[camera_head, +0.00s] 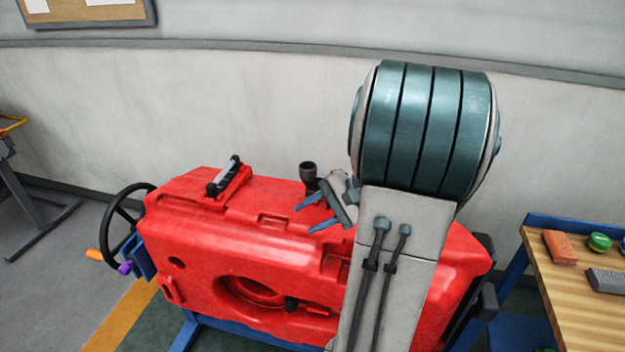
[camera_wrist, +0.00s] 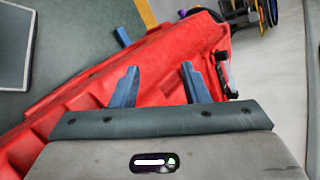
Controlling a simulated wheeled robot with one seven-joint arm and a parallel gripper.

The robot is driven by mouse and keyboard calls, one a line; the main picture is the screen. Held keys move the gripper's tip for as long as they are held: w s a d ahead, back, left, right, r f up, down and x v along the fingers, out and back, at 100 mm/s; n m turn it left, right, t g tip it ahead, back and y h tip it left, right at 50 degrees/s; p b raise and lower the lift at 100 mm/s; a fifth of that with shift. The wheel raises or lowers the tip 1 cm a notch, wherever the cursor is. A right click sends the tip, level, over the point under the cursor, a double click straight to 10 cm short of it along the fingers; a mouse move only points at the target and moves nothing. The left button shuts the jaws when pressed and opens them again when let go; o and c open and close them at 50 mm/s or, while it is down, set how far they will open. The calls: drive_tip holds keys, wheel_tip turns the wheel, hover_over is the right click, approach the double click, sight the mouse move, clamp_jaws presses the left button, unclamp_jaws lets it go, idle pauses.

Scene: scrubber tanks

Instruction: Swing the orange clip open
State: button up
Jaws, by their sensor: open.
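The red tank (camera_head: 215,240) lies on a blue stand, with my gripper (camera_head: 312,213) above its top, near the middle. My gripper is open and empty, its two blue fingers apart; in the wrist view its fingers (camera_wrist: 159,68) point across the red surface (camera_wrist: 160,85). I cannot make out a clear orange clip. A small orange piece (camera_head: 93,254) shows at the left by the black handwheel (camera_head: 117,222), far from my gripper; whether it is the clip I cannot tell. My arm hides part of the tank's right side.
A black-and-grey handle (camera_head: 224,177) and a dark spout (camera_head: 308,173) stand up from the tank top. A purple knob (camera_head: 125,268) is beside the handwheel. At right, a wooden bench (camera_head: 585,307) holds an orange block (camera_head: 560,247). A wall is behind.

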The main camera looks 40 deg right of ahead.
drive_tip(key=s+d+f+m+t+h, duration=0.1)
drive_tip(key=s+d+m+t, duration=0.2)
drive_tip(key=d, duration=0.6)
drive_tip(key=d+f+m+t+h, duration=0.15)
drive_tip(key=d+m+t, duration=0.3)
drive_tip(key=d, duration=0.45)
drive_tip(key=shift+n+t, duration=0.25)
drive_tip(key=shift+n, duration=0.1)
drive_tip(key=p+x, duration=0.1)
drive_tip(key=x, duration=0.5)
drive_tip(key=p+x, duration=0.1)
drive_tip(key=x, duration=0.6)
drive_tip(key=shift+r, duration=0.2)
drive_tip(key=shift+c, duration=0.2)
clamp_jaws()
drive_tip(key=shift+a, duration=0.1)
